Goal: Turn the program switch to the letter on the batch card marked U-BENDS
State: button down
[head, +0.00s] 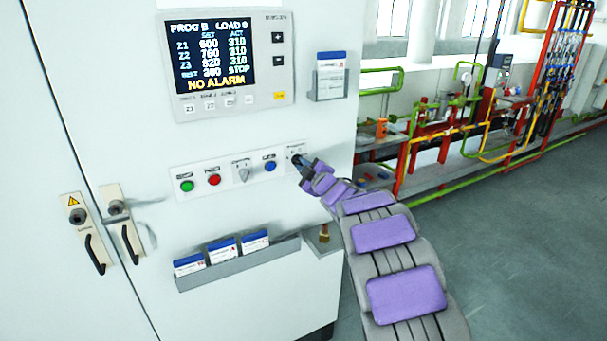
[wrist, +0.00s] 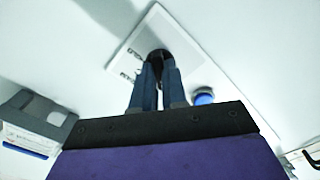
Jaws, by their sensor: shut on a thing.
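The program switch (wrist: 158,56) is a dark round knob on a pale label plate, at the right end of the control strip. My gripper (head: 298,161) reaches it from the front right, and its fingers (wrist: 158,78) are shut on the knob in the wrist view. The fingers hide most of the knob, and its pointer and letters cannot be read. Three batch cards with blue tops, a left one (head: 188,265), a middle one (head: 222,251) and a right one (head: 255,242), stand in a grey rack below. Their print is too small to read.
The display (head: 209,56) shows PROG, apparently B, and NO ALARM. The strip also has a green button (head: 187,186), a red button (head: 214,180), a grey selector (head: 243,174) and a blue button (head: 270,166). A card holder (head: 329,88) hangs above right. Pipes stand behind right.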

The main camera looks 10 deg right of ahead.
jog(key=shift+f+n+b, duration=0.3)
jog(key=shift+n+b, duration=0.65)
jog(key=shift+n, duration=0.65)
jog(key=c, duration=1.3)
grip_release()
jog(key=shift+w+a, duration=0.1)
jog(key=shift+o, duration=0.7)
jog(key=shift+r, duration=0.2)
jog(key=p+v, duration=0.2)
jog(key=v, duration=1.5)
jog(key=shift+s, duration=0.2)
